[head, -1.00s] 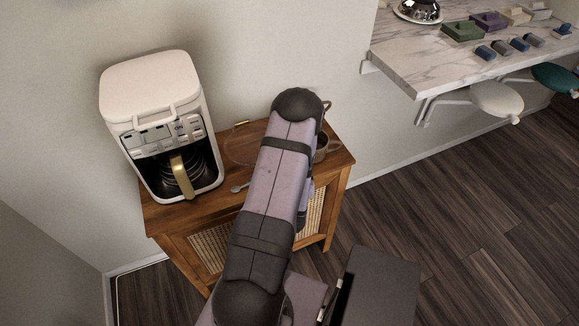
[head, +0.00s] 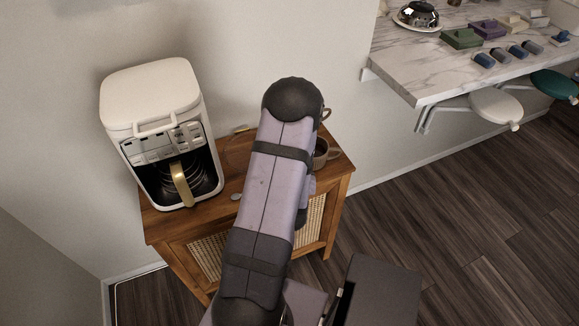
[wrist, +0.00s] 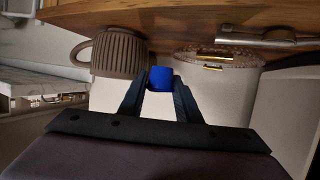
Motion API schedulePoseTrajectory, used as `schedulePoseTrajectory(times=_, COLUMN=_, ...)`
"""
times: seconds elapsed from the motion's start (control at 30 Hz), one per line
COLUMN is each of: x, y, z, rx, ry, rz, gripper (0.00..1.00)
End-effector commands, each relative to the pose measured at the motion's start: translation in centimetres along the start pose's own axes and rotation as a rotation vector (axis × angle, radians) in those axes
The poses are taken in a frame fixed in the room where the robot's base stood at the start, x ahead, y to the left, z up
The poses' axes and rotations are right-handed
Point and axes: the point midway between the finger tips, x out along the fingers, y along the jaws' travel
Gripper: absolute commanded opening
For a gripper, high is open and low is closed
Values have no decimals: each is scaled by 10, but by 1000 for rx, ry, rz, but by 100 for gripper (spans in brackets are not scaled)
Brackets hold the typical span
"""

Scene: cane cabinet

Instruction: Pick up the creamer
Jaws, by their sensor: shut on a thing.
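In the wrist view my gripper (wrist: 160,80) is shut on a small blue block-like thing, which I take to be the creamer (wrist: 160,78). Only its plain blue face shows between the fingertips, and it seems held clear of the wooden top. In the head view my own arm hides the gripper and the creamer.
The wooden cane cabinet (head: 160,226) bears a white coffee maker (head: 150,95), a spoon (head: 236,197) and a brown mug (head: 322,157). The ribbed mug (wrist: 118,53) and a clear gold-handled tray (wrist: 220,57) are near my fingers. A marble counter (head: 400,67) stands at right.

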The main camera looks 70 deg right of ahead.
Motion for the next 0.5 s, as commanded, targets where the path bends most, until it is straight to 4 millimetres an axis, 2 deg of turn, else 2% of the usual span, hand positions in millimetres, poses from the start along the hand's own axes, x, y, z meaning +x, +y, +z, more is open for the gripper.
schedulePoseTrajectory(times=0.2, x=-7, y=0, z=-21, rx=-1, ry=4, rz=0, gripper=9)
schedulePoseTrajectory(times=0.5, x=-14, y=0, z=-39, rx=-1, ry=3, rz=0, gripper=9)
